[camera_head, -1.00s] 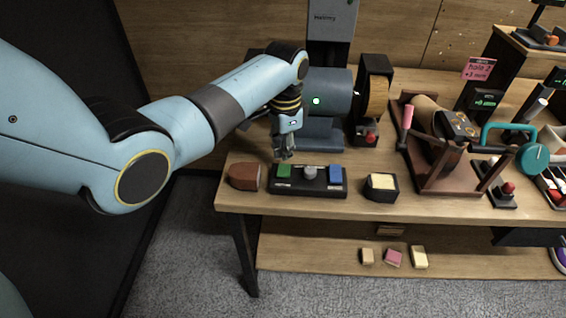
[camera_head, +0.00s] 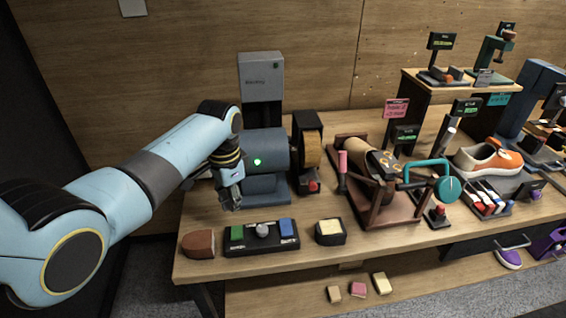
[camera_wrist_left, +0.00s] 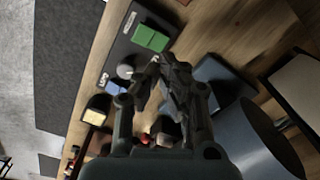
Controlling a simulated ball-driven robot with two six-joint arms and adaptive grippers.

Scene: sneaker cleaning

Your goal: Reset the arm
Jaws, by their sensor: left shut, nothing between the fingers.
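My left gripper (camera_head: 232,203) is at the left part of the workbench, in front of the blue-grey machine (camera_head: 252,147) with a green light. It is just behind the black control panel (camera_head: 262,248) with a green block, a grey knob and a blue block. In the left wrist view my left gripper (camera_wrist_left: 160,72) has its fingers together with nothing between them. The panel's green block (camera_wrist_left: 150,38) and grey knob (camera_wrist_left: 126,71) show beside it there. My right gripper is in no view.
A brown block (camera_head: 198,244) and a black holder with a cream pad (camera_head: 330,232) flank the panel. A roller unit (camera_head: 308,150) and a wooden stand (camera_head: 390,207) stand to the right. An orange and white sneaker (camera_head: 487,158) sits farther right. Small blocks lie on the lower shelf.

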